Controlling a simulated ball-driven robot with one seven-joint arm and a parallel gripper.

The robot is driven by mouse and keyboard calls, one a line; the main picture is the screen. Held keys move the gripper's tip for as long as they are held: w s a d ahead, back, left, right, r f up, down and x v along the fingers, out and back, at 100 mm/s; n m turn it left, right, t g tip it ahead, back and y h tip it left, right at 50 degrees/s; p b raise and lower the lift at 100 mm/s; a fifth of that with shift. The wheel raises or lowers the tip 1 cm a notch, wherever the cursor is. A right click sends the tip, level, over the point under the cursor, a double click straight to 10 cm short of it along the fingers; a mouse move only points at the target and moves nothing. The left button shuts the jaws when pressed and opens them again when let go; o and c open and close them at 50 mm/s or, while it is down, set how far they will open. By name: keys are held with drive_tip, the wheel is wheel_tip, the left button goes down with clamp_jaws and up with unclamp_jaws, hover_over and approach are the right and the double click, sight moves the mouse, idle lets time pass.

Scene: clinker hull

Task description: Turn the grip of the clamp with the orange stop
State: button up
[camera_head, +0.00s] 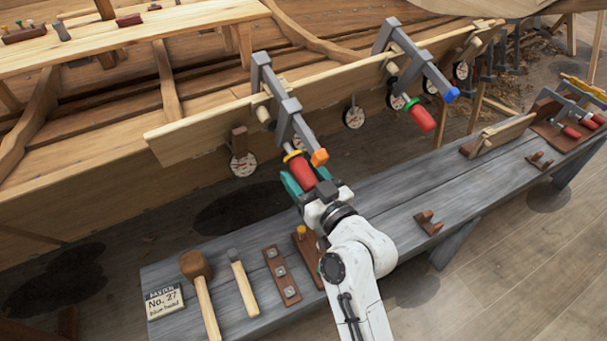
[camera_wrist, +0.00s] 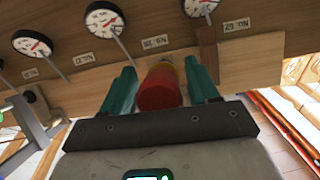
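The clamp with the orange stop (camera_head: 319,157) sits on the near plank's edge in the head view. Its grey bar slopes down toward me, and its red grip (camera_head: 300,170) with a yellow collar hangs below. My gripper (camera_head: 297,182) is at this grip, its teal fingers on either side. In the wrist view the red grip (camera_wrist: 158,90) lies between my fingers (camera_wrist: 161,80), end toward me. Narrow gaps seem to show on both sides, so the fingers look open around it. Contact is hard to judge.
A second clamp with a blue stop (camera_head: 452,95) and red grip is to the right. Round dials (camera_head: 242,164) hang along the hull. The grey bench (camera_head: 380,215) below holds a mallet (camera_head: 203,290), a hammer (camera_head: 242,280) and wooden blocks.

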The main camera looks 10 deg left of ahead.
drive_tip(key=c, duration=0.8)
drive_tip(key=shift+f+b, duration=0.1)
drive_tip(key=shift+b, duration=0.3)
drive_tip(key=shift+f+m+g+y+b, duration=0.1)
drive_tip(key=shift+m+g+y+b, duration=0.35)
drive_tip(key=shift+m+b, duration=0.4)
drive_tip(key=shift+s+m+g+y+b, duration=0.1)
drive_tip(key=shift+m+g+y+b, duration=0.35)
drive_tip(key=shift+m+y+b, duration=0.7)
drive_tip(key=shift+a+r+h+b, duration=0.1)
drive_tip(key=shift+r+h+b, duration=0.1)
drive_tip(key=shift+h+b, duration=0.15)
drive_tip(key=o, duration=0.9)
drive_tip(key=shift+o, duration=0.2)
